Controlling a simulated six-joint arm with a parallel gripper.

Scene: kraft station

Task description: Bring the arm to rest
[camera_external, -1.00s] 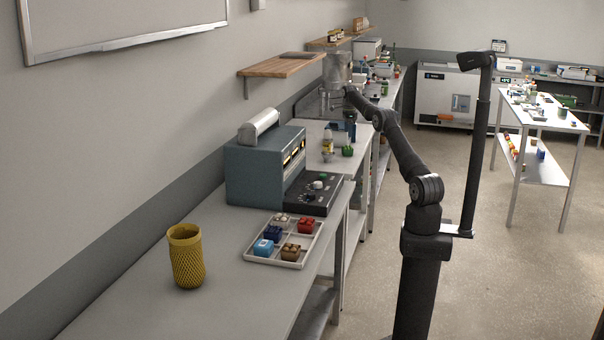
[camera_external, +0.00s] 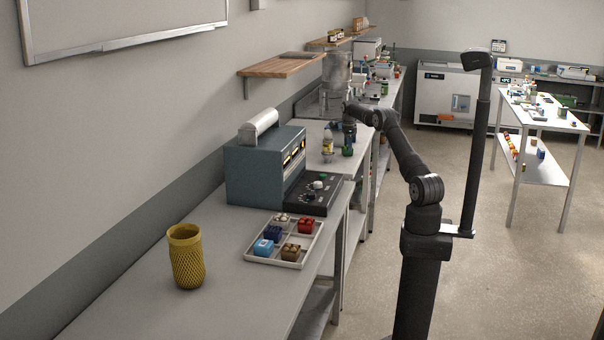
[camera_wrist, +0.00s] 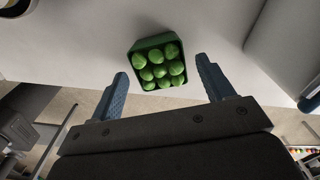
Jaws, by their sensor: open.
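My gripper (camera_wrist: 163,84) shows in the wrist view with its two blue fingers spread apart and nothing held between them. A green container with several round green tops (camera_wrist: 157,62) stands on the pale bench just beyond the fingertips. In the external view my gripper (camera_external: 349,138) hangs low over the bench, beside the small green container (camera_external: 347,151). From there I cannot tell whether it touches the container.
A yellow-labelled bottle (camera_external: 327,146) stands left of my gripper. A blue-grey instrument (camera_external: 264,165), a tray with coloured blocks (camera_external: 262,261) and a yellow woven cup (camera_external: 186,257) are on the nearer bench. A wooden shelf (camera_external: 283,65) is on the wall.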

